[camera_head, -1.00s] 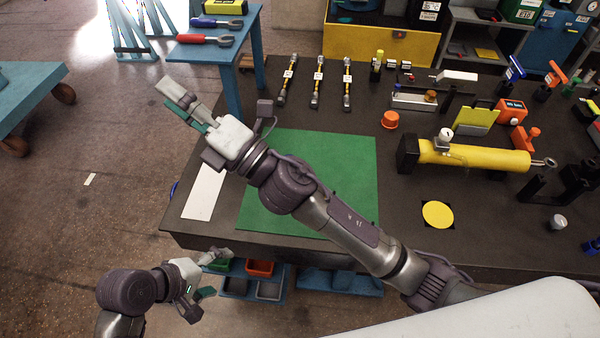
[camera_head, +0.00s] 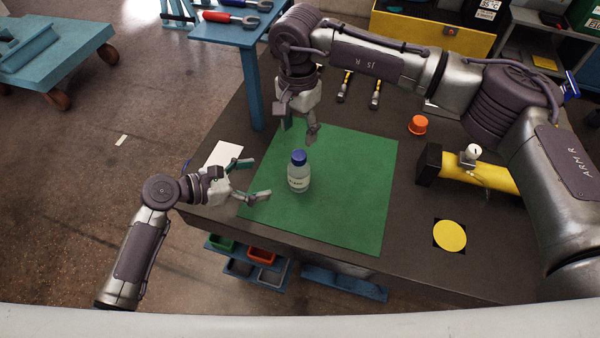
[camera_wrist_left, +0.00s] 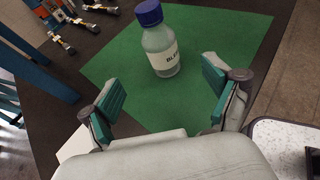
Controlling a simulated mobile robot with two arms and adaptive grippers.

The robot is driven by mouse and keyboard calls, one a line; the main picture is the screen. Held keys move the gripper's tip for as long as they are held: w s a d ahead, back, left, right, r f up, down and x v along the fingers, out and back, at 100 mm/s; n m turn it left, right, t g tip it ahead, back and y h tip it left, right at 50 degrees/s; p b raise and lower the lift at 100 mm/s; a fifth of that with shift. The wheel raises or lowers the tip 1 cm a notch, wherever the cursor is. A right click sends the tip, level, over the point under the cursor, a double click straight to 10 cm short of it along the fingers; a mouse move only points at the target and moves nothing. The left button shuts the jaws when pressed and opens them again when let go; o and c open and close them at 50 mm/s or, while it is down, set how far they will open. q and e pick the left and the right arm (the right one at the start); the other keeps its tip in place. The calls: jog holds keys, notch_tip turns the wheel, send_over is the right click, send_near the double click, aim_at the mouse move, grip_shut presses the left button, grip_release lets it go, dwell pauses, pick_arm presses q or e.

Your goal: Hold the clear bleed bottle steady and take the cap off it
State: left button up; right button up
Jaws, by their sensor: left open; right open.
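The clear bleed bottle (camera_head: 298,178) stands upright on the green mat (camera_head: 350,190), with its blue cap (camera_head: 298,157) on top. In the left wrist view the bottle (camera_wrist_left: 161,50) and the blue cap (camera_wrist_left: 148,13) show beyond the fingers, apart from them. My left gripper (camera_head: 256,179) is open and empty, just left of the bottle, its fingers pointing toward it. In the left wrist view my left gripper (camera_wrist_left: 165,95) has its two fingers wide apart. My right gripper (camera_head: 299,128) is open, pointing down behind and above the bottle, and does not touch it.
A white sheet (camera_head: 223,154) lies left of the mat. To the right are an orange cap (camera_head: 418,125), a yellow disc (camera_head: 450,236) and a yellow cylinder (camera_head: 485,172). Small bins (camera_head: 262,254) hang below the table's front edge. The mat's right side is clear.

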aim_at(299, 172)
pick_arm(q)
jog(key=x, duration=1.2)
jog(key=shift+f, duration=0.1)
grip_shut()
